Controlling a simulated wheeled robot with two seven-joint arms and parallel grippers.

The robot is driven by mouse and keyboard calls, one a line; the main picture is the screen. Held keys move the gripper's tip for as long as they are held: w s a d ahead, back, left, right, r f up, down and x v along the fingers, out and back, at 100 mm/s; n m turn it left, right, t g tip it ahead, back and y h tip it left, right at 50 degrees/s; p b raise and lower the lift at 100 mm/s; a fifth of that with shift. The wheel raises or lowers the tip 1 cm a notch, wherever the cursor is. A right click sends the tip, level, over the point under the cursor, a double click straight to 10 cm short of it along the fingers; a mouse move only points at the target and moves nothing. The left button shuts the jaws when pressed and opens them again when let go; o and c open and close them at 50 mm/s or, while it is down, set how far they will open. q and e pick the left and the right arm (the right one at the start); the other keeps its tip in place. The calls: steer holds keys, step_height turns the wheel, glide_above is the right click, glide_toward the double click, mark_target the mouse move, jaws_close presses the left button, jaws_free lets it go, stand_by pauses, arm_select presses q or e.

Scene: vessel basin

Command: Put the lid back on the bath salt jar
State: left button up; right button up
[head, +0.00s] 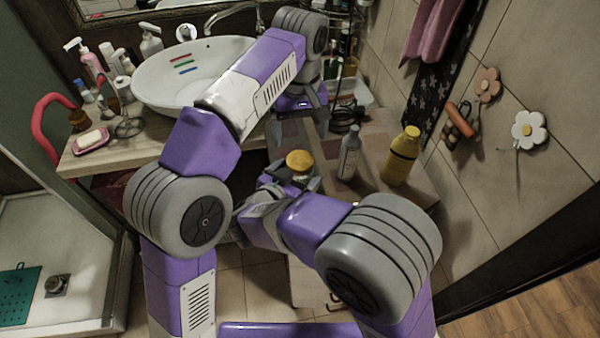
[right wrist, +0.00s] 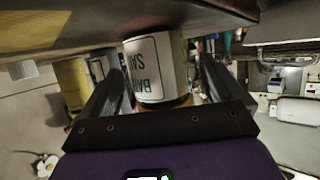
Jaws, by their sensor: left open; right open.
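The bath salt jar (right wrist: 150,68) shows upside down in the right wrist view, a white-labelled jar between the two fingers of my right gripper (right wrist: 160,80). A yellow-brown band edges the jar's top. In the head view, a round yellow-brown top (head: 300,160) shows at my right gripper (head: 289,179); the jar's body is mostly hidden there. I cannot tell if this top is the lid seated on the jar. My right gripper is open around the jar. My left gripper (head: 297,118) is open and empty, higher up over the counter. No separate lid is clearly visible.
A grey bottle (head: 348,155) and a yellow bottle (head: 401,158) stand to the right of the jar. A white basin (head: 160,85) is at the back left, with a soap dish (head: 91,140) and several bottles beside it. A wire rack (head: 345,45) stands behind my left gripper.

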steer(key=shift+w+d+f, duration=0.25)
steer(key=shift+w+d, duration=0.05)
steer(key=shift+w, duration=0.25)
steer(key=c, duration=1.3)
arm_select(q)
steer(key=shift+c, duration=1.1)
arm_select(e)
jaws_close()
arm_select(q)
steer(key=n, duration=0.5)
steer(key=shift+f, duration=0.3)
steer(key=n, duration=0.6)
steer(key=shift+f, duration=0.1)
steer(key=n, duration=1.1)
steer(key=shift+r+n, duration=0.3)
steer(key=shift+r, duration=0.1)
